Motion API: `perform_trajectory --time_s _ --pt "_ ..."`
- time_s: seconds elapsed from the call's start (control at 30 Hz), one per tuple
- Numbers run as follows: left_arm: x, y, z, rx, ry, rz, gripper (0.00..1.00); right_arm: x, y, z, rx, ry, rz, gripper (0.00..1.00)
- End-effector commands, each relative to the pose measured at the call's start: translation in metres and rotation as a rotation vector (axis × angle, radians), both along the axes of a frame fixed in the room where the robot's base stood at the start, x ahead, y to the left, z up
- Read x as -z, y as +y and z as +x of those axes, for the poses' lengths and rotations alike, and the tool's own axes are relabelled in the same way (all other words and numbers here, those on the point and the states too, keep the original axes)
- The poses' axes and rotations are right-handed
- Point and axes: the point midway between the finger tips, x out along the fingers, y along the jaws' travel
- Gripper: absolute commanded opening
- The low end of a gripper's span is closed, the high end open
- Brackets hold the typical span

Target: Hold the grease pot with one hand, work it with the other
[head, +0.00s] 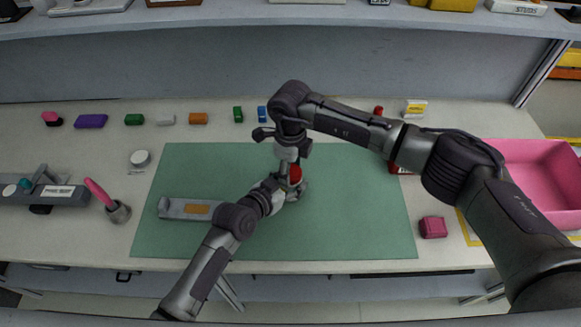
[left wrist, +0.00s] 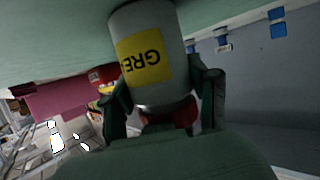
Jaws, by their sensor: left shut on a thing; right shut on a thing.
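The grease pot is a grey-white cylinder (left wrist: 148,25) with a yellow label reading "GRE"; it shows large in the left wrist view, where the picture is upside down. Its red lid (head: 296,173) shows at the middle of the green mat (head: 340,235), and a red part also shows between the fingers in the left wrist view. My left gripper (head: 290,188) is shut around the pot from the front. My right gripper (head: 288,157) points down from above and is shut at the red lid; its fingertips are mostly hidden. Much of the pot is hidden in the head view.
A grey tray-like block (head: 172,207) with an orange panel lies on the mat's left. A cup with a pink handle (head: 118,212) and a grey fixture (head: 65,195) stand left. A pink bin (head: 535,160) and pink block (head: 433,227) stand right. Several coloured blocks line the back.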

Motion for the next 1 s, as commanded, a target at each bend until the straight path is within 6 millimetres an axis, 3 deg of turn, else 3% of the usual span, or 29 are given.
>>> perform_trajectory --time_s 0.4,0.53,0.67,0.7,0.83,1.0 --pt "0.0005 0.0000 -0.0002 0.000 0.001 0.001 0.00 0.0003 0.0003 0.0004 1.011 0.001 0.001 0.41" --pt "0.0006 0.0000 -0.0003 0.000 0.001 0.001 0.00 0.0001 0.0000 0.0007 1.235 -0.001 0.001 0.41" --pt "0.0006 -0.0001 -0.0004 0.001 0.002 0.001 0.00 -0.0001 -0.0001 0.0009 1.220 -0.001 0.001 0.41" --pt "0.0006 -0.0001 -0.0004 0.001 0.002 0.001 0.00 -0.0002 -0.0001 0.0009 1.219 -0.001 0.001 0.61" --pt "0.0006 -0.0001 -0.0004 0.001 0.002 0.001 0.00 0.0000 -0.0001 0.0009 1.218 -0.001 0.001 0.82" --pt "0.0006 -0.0001 -0.0004 0.001 0.002 0.001 0.00 0.0003 -0.0002 0.0007 1.217 -0.001 0.000 0.83"
